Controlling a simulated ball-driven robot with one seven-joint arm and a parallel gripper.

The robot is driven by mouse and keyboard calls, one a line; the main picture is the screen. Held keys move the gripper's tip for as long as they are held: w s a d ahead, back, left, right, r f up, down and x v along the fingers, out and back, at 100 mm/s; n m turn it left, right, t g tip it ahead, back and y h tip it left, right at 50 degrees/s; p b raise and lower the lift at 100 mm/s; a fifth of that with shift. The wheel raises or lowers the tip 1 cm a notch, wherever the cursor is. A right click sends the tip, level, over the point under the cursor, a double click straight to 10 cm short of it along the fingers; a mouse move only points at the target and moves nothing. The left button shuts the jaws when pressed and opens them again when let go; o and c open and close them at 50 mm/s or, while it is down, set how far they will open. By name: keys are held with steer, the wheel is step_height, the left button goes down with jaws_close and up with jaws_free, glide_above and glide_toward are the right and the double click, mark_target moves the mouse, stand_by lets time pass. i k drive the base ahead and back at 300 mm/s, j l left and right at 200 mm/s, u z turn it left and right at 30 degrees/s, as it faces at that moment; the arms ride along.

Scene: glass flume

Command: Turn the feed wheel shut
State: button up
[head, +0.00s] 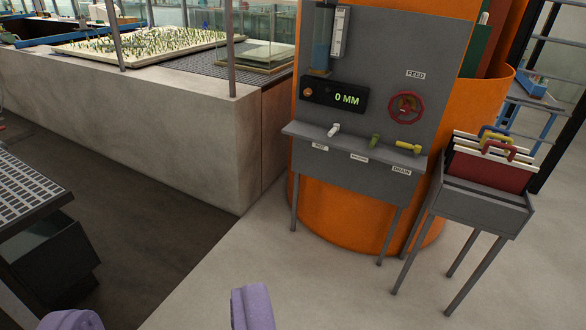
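The feed wheel (406,107) is a red round handwheel on the upright grey panel (381,60), under a small label that seems to read FEED. My gripper (162,315) shows at the bottom edge as two purple fingers set wide apart, with only floor between them. It is open and empty, well short of the wheel and down to its left. The lower parts of the fingers are cut off by the picture edge. How far the wheel is turned cannot be told.
A grey shelf (300,130) with white, green and yellow handles juts out below the wheel. A display (335,97) reads 0 MM. A rack (486,195) with coloured handles stands at right. A concrete wall (150,125) runs at left. Pale floor (330,290) before the panel is clear.

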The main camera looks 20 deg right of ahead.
mark_target(405, 109)
steer(key=i+l+z, duration=0.15)
steer(key=i+z, duration=0.2)
steer(key=i, duration=0.25)
steer(key=i+z, duration=0.4)
steer(key=i, duration=0.2)
steer(key=i+j+z, duration=0.2)
steer(key=i+z, duration=0.15)
steer(key=i, duration=0.25)
steer(key=i+u, duration=0.25)
steer(key=i, duration=0.2)
steer(key=i+l+u, duration=0.15)
steer(key=i+u, duration=0.15)
steer(key=i, duration=0.15)
steer(key=i+l+u, duration=0.25)
steer(key=i, duration=0.2)
